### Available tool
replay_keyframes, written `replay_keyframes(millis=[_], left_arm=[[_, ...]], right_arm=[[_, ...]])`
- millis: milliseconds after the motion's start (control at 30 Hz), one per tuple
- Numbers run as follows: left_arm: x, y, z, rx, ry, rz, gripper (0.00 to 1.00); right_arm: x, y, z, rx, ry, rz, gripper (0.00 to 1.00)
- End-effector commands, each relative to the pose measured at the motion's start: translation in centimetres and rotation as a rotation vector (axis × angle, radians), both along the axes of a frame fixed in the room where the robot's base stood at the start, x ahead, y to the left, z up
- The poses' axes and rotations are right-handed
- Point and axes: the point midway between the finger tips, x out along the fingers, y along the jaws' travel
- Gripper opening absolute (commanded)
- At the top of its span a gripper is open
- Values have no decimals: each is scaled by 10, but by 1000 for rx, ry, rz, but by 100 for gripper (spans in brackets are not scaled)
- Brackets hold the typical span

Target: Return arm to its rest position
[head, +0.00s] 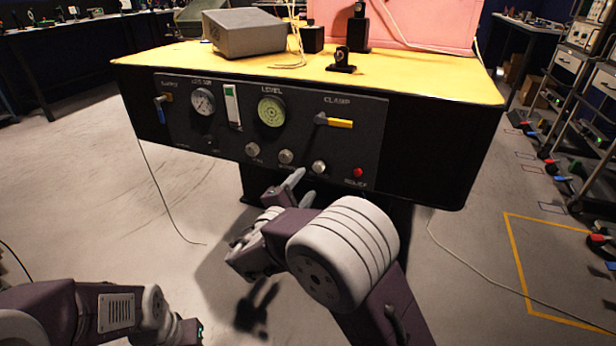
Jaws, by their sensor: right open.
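My right arm comes in from the lower right, its large white ringed joint in front of the bench. My right gripper (299,186) is just below the front panel (226,135), its fingers apart with nothing seen between them. Part of the gripper is hidden behind my own arm. I cannot tell how far it is from the panel. My left arm (100,312) shows at the lower left, low over the floor, and its gripper does not show.
The yellow-topped bench (420,82) has gauges, several knobs, a yellow clamp lever (339,122) and a red button (358,173) on its front. A grey box (245,35) and a pink foam block (425,22) stand on top. Thin cables lie on the open floor. Shelving (575,75) stands right.

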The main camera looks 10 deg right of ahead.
Motion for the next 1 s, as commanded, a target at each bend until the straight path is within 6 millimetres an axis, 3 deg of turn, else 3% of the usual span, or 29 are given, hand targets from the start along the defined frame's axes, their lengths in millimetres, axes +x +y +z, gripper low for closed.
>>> replay_keyframes(millis=[267, 367, 400, 467, 500, 567, 600, 633, 700, 800, 900, 1000], left_arm=[[0, 0, 2, 0, 0, 0, 36], [0, 0, 12, 0, 0, 0, 36], [0, 0, 18, 0, 0, 0, 36], [0, 0, 25, 0, 0, 0, 36], [0, 0, 29, 0, 0, 0, 36], [0, 0, 35, 0, 0, 0, 36], [0, 0, 39, 0, 0, 0, 36], [0, 0, 41, 0, 0, 0, 36], [0, 0, 46, 0, 0, 0, 36], [0, 0, 51, 0, 0, 0, 36], [0, 0, 52, 0, 0, 0, 36], [0, 0, 51, 0, 0, 0, 36]], right_arm=[[1, -8, 2, 1, -1, -16, 50], [2, -48, 30, 22, -34, -98, 50], [-4, -77, 44, 33, -46, -154, 50], [-28, -126, 46, 89, -22, -289, 50], [-51, -156, 36, 154, 17, -389, 50], [-92, -190, 13, 271, 94, -534, 50], [-122, -204, -6, 366, 150, -627, 50], [-145, -209, -21, 445, 193, -696, 50], [-196, -206, -57, 650, 279, -840, 50], [-248, -173, -98, 948, 355, -987, 50], [-271, -133, -123, 1200, 378, -1071, 50], [-277, -93, -140, 1408, 372, -1114, 50]])
